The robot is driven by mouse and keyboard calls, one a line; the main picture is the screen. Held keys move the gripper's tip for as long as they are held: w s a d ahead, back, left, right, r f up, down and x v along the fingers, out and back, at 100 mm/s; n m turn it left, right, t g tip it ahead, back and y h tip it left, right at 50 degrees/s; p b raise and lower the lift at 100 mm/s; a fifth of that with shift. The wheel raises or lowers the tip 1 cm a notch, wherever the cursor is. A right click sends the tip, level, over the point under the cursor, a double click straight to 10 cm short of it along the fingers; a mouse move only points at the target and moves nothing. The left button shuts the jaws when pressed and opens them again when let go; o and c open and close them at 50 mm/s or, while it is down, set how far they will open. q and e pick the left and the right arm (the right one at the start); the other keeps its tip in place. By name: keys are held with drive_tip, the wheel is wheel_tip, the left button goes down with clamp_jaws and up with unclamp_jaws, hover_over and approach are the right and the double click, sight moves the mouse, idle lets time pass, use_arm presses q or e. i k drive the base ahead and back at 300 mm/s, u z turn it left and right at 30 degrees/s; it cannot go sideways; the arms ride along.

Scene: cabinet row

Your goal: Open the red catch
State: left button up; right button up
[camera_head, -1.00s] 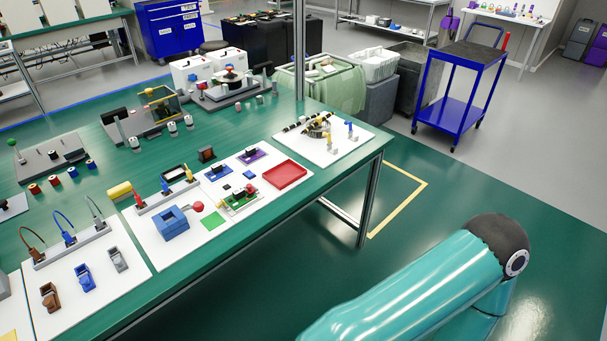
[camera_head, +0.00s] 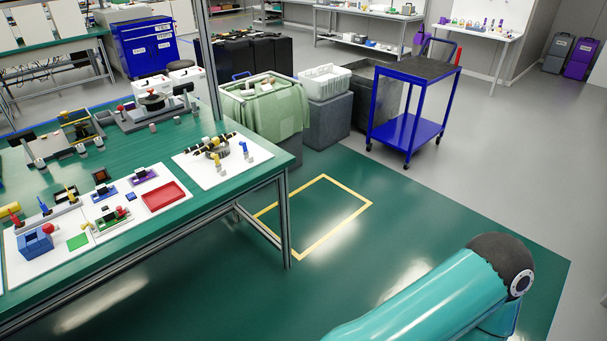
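I cannot make out a red catch for certain in the head view. Neither of my grippers is in view. Only a teal link of my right arm shows at the lower right, and its gripper is outside the picture.
A blue cart (camera_head: 413,100) stands on the floor at the upper right. A green-draped bin (camera_head: 265,110) and a white crate (camera_head: 325,82) stand behind the bench. A yellow floor outline (camera_head: 325,235) and open floor lie right of the bench.

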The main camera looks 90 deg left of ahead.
sight(119, 207)
drive_tip(key=z, duration=0.9)
drive_tip(key=i, duration=0.25)
drive_tip(key=u, duration=2.85)
drive_tip(key=i, duration=0.15)
drive_tip(key=u, duration=1.85)
drive_tip(key=k, duration=0.55)
drive_tip(key=u, duration=0.25)
drive_tip(key=i, duration=1.6)
drive_tip(key=z, duration=0.25)
